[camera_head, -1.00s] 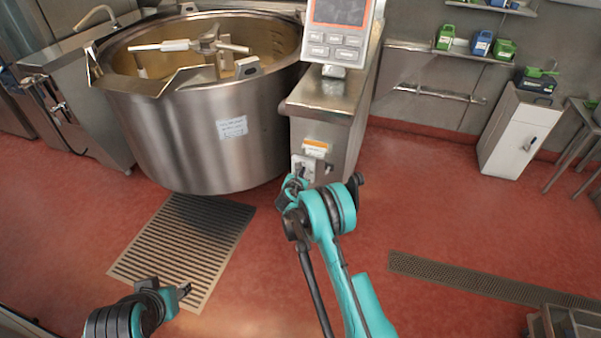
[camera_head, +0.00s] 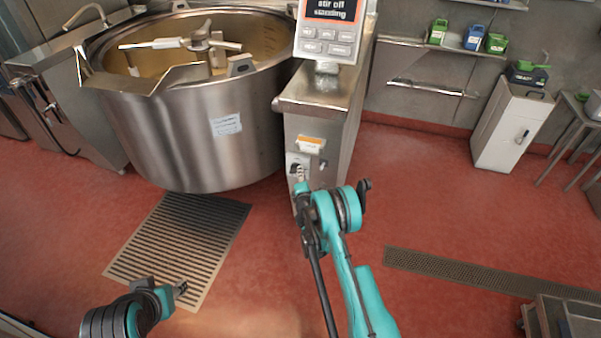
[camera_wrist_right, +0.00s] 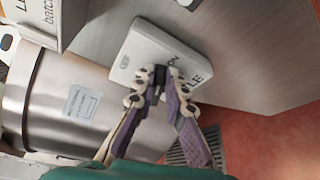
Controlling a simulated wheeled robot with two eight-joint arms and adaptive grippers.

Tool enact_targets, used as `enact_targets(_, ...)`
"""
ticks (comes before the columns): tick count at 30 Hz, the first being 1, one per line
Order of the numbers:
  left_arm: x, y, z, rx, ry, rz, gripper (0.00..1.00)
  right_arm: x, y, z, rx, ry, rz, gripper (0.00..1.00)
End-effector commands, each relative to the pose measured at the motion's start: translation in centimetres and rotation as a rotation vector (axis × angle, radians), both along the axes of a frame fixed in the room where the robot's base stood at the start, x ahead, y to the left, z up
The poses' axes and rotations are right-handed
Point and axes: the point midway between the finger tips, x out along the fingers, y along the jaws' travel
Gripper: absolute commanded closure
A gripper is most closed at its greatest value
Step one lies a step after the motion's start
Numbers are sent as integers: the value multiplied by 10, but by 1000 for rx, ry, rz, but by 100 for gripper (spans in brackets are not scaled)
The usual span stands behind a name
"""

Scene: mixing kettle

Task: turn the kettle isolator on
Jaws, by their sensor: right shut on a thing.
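The kettle isolator is a pale switch box (camera_head: 297,160) low on the front of the steel pillar right of the kettle. The wrist view shows its pale faceplate (camera_wrist_right: 145,47) close up, with dark lettering partly hidden by the fingers. My right gripper (camera_head: 302,180) reaches it from below. In the wrist view its purple-and-cream fingers (camera_wrist_right: 162,78) are shut on the dark isolator knob, which is mostly hidden between them. My left gripper (camera_head: 181,288) is low at the left, away from the isolator; its jaw gap is unclear.
The large steel kettle (camera_head: 190,130) with a stirrer stands left of the pillar. A control panel (camera_head: 328,30) above the pillar reads "stir off standing". A floor grate (camera_head: 180,245) lies before the kettle. Red floor is clear to the right, toward a white cabinet (camera_head: 510,125).

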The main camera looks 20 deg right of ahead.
Motion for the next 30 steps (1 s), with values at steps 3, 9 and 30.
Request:
enact_targets(3, 0, 0, 0, 0, 0, 0, 60, 0, -1, -3, 68, -48, 0, 100)
enact_targets(9, 0, 0, 0, 0, 0, 0, 60, -1, -2, -7, 160, -110, 0, 100)
enact_targets(30, 0, 0, 0, 0, 0, 0, 60, -1, -2, -11, 303, -205, -1, 100)
